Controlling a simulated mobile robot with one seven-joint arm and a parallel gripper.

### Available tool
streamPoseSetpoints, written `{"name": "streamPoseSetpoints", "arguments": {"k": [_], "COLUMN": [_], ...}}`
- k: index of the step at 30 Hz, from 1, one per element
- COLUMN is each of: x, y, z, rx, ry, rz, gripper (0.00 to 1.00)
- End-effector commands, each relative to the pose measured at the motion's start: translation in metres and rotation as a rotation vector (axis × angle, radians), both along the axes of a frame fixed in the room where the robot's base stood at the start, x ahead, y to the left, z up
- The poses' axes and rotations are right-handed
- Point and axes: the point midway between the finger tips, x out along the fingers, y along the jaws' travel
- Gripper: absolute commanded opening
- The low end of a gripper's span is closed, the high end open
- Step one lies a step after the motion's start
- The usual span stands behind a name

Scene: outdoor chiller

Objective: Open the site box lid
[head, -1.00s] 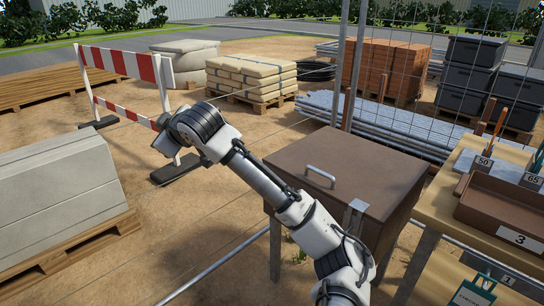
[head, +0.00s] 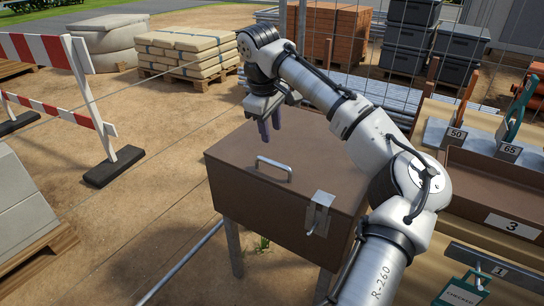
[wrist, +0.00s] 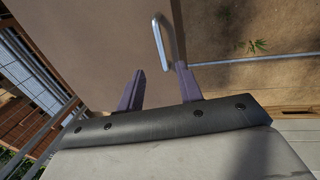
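The site box (head: 265,222) is a brown box on legs in the head view, and its lid (head: 325,160) is shut. A metal bar handle (head: 273,167) stands on the lid near the front edge, and a metal latch (head: 319,213) hangs over the front. My gripper (head: 270,138) is above the lid, behind the handle, with its fingers pointing down. In the wrist view my gripper (wrist: 160,68) has its two dark fingers apart with nothing between them. The handle (wrist: 166,38) shows beyond the fingertips, close to the right finger, and does not appear gripped.
A workbench with a brown tray (head: 490,190) and tools stands close at the right. A wire fence (head: 385,90) runs behind the box. A red-and-white barrier (head: 75,80) stands at the left. Open sandy ground (head: 150,215) lies left of the box.

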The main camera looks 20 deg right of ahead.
Motion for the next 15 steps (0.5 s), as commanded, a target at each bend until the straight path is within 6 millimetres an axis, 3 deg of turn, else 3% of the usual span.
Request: {"name": "streamPoseSetpoints", "arguments": {"k": [9,15], "x": [0.008,0.012], "y": [-0.01,-0.014], "z": [-0.068,-0.097], "rx": [0.001,0.001], "ry": [0.001,-0.001], "rz": [0.001,0.001], "gripper": [0.36,0.36]}}
